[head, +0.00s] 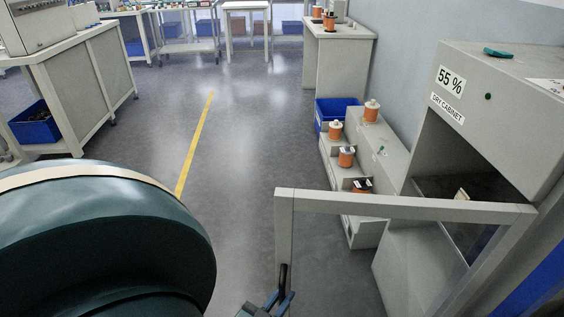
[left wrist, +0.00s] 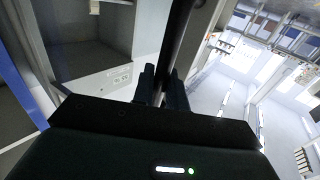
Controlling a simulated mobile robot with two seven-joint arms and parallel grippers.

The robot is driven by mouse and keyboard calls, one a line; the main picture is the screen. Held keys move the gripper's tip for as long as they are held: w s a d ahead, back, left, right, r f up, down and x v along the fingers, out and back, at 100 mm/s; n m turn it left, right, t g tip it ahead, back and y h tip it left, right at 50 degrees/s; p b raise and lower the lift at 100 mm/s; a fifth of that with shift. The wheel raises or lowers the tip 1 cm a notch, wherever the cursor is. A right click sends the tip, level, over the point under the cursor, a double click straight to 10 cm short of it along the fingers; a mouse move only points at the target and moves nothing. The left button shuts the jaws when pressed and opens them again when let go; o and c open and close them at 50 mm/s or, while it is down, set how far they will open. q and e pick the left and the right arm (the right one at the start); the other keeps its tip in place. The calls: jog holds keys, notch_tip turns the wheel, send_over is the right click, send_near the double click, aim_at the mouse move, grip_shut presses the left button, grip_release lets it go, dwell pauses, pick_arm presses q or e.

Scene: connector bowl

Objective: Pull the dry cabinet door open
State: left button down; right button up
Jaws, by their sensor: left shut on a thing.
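The grey dry cabinet (head: 520,108) stands at the right in the head view, with "55 %" and "DRY CABINET" labels on its front. Its door (head: 400,206), a pale frame around a clear pane, stands swung well out from the cabinet, and the opening shows. The dark door handle (head: 283,273) is on the frame's outer end. My left gripper (head: 272,302) is at the handle, low in the head view. In the left wrist view my left gripper (left wrist: 162,88) is shut on the dark handle bar (left wrist: 181,45). My right gripper is not in view.
A stepped grey stand (head: 345,170) with several orange spools and a blue bin (head: 333,110) stands behind the door. A grey bench (head: 85,85) is at the left. The floor (head: 240,170) with a yellow line is clear in the middle.

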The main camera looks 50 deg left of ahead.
pick_arm(q)
jog(key=shift+d, duration=0.1)
dwell(0.3)
jog(key=c, duration=1.5)
grip_release()
jog(key=shift+s, duration=0.15)
